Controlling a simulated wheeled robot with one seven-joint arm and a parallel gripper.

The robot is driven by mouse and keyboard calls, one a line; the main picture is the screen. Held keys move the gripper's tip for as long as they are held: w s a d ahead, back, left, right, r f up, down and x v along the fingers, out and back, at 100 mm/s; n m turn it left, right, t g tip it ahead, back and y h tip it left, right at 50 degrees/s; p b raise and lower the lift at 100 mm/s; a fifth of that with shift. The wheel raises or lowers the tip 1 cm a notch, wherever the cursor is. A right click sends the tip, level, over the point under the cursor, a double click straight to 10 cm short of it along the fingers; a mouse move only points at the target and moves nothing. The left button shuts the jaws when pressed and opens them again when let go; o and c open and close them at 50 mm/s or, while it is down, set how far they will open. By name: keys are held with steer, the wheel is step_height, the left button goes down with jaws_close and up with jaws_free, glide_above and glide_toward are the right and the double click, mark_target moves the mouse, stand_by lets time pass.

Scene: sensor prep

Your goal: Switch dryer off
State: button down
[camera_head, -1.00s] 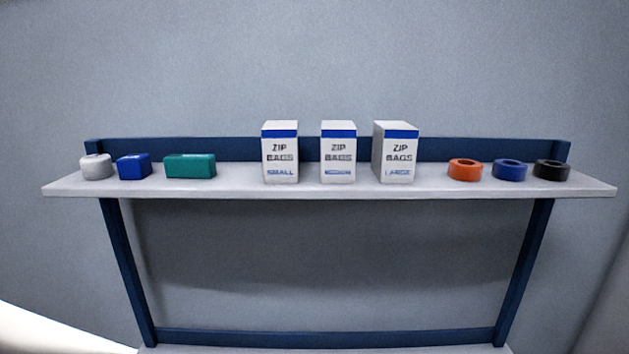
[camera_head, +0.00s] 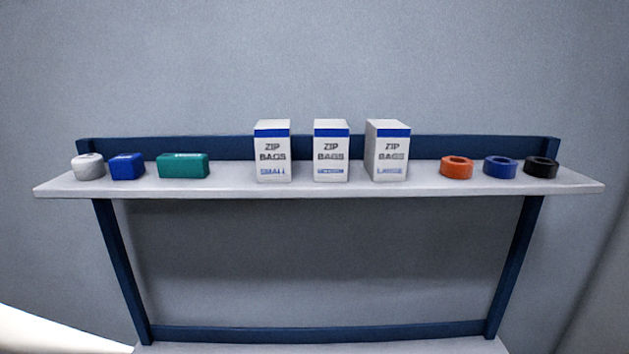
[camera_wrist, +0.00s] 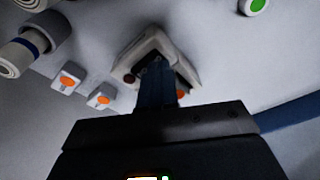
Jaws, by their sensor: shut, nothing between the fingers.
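In the wrist view, my gripper (camera_wrist: 158,64) is shut and empty. Its fingers reach over a pale grey box (camera_wrist: 128,61) with a dark round button (camera_wrist: 129,79) at its left and an orange button (camera_wrist: 181,92) at its right. The fingers hide the middle of the box, and I cannot tell whether they touch it. No label shows, so I cannot tell whether this box belongs to the dryer. The head view shows neither my gripper nor a dryer.
Two small white blocks with orange tops (camera_wrist: 68,80) lie left of my gripper, near a white cylinder (camera_wrist: 22,57). A green disc (camera_wrist: 257,5) is at top right. In the head view, a shelf (camera_head: 225,192) holds zip bag boxes (camera_head: 273,150), tape rolls (camera_head: 457,168) and small blocks (camera_head: 183,166).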

step_height(320, 180, up, 6)
steer(key=p, duration=0.5)
steer(key=shift+f+p, duration=0.15)
steer(key=shift+p, duration=0.15)
steer(key=shift+s+f, duration=0.1)
steer(key=s+a+r+n+t, duration=0.1)
steer(key=s+a+t, duration=0.15)
steer(key=s, duration=0.35)
steer(key=s+a+r+n+t+h, duration=0.1)
steer(key=s+a+t, duration=0.1)
steer(key=s+a, duration=0.3)
steer(key=s+a+r+n+t, duration=0.1)
steer(key=s+a+t, duration=0.1)
steer(key=s, duration=0.5)
steer(key=s+a+r+n+t, duration=0.1)
steer(key=s+r, duration=0.3)
steer(key=r, duration=0.4)
steer(key=s+a+r+n+t+y, duration=0.1)
steer(key=s+a+r+t, duration=0.1)
steer(key=r, duration=0.6)
steer(key=s+a+r+n+t, duration=0.1)
steer(key=s+a+r+t, duration=0.1)
steer(key=s+r+t, duration=0.2)
steer(key=s+r, duration=0.3)
steer(key=r, duration=0.2)
steer(key=shift+a+y, duration=0.15)
steer(key=shift+y, duration=0.25)
